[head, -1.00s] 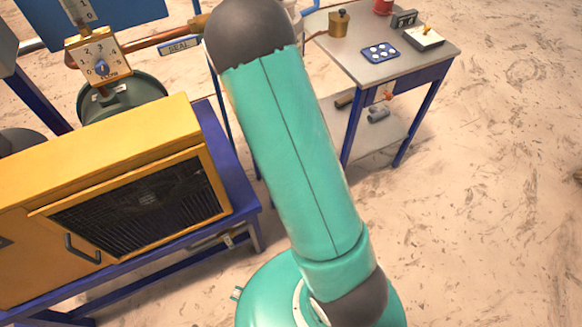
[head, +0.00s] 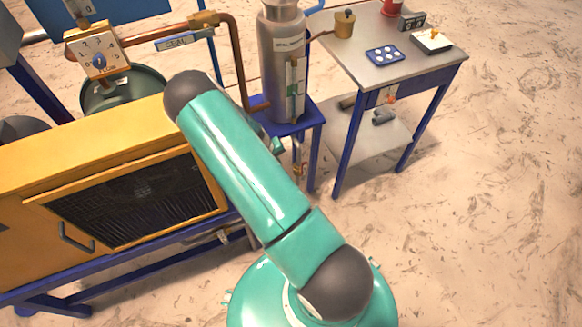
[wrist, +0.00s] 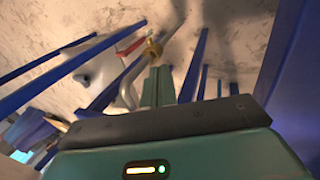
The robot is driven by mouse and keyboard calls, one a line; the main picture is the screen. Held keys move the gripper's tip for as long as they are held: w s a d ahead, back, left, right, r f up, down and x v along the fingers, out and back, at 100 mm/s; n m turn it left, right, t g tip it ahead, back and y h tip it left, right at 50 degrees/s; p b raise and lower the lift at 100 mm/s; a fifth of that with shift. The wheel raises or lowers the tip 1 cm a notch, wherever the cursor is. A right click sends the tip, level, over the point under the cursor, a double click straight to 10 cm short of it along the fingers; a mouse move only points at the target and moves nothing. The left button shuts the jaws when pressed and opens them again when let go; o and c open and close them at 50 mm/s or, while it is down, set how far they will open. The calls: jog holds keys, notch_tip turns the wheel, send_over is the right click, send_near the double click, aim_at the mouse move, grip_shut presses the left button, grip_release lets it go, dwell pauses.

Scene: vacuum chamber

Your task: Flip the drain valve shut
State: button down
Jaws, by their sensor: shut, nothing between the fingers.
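The drain valve shows in the wrist view as a brass body (wrist: 152,50) on a grey pipe, with a red lever (wrist: 130,46) sticking out to the left of it. In the head view the small brass and red valve (head: 299,169) is below the blue stand that carries the grey metal cylinder (head: 282,70). My gripper (wrist: 158,72) is shut and empty. Its teal fingertips are just below the brass body in the wrist view, and I cannot tell whether they touch the pipe. In the head view my arm mostly hides the gripper.
Blue stand legs (wrist: 190,65) flank the pipe closely in the wrist view. The yellow cabinet (head: 85,150) stands left of my arm. A grey-topped table (head: 370,65) with small items stands at the right. The floor right of my base is clear.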

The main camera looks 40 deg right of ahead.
jog(key=shift+s+d+f, duration=0.15)
jog(key=shift+f, duration=0.1)
send_near(304, 172)
notch_tip(304, 172, down, 5)
jog(key=shift+w+d, duration=0.15)
jog(key=shift+w, duration=0.15)
dwell(0.4)
jog(key=shift+d+r, duration=0.1)
jog(key=shift+d, duration=0.05)
jog(key=shift+s+d, duration=0.1)
jog(key=shift+d, duration=0.05)
dwell(0.4)
